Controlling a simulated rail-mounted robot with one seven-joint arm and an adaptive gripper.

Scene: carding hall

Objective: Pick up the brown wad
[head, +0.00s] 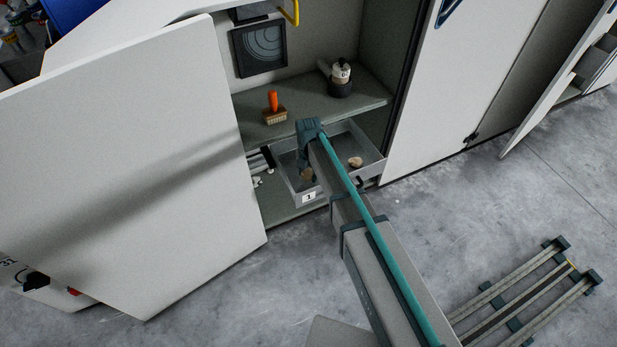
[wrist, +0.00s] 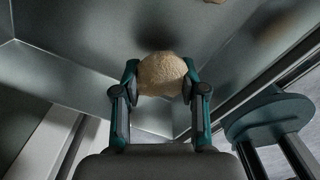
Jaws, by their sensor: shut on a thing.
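My gripper (wrist: 160,82) is shut on a rounded, rough tan-brown wad (wrist: 162,74), with one finger on each side of it. In the head view, this brown wad (head: 307,174) shows in the left part of an open grey drawer (head: 370,146) marked 1, below the end of my arm, which hides most of my gripper. Dark shadow lies beside the wad on the drawer floor; I cannot tell whether it touches the floor. A second tan wad (head: 355,162) lies in the drawer's right part, apart from my gripper.
Above the drawer, a shelf (head: 312,108) holds an orange-handled brush (head: 273,108) and a dark pot with a pale top (head: 340,78). A white cabinet door (head: 120,150) stands open at left. A slatted rack (head: 530,290) lies on the floor at lower right.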

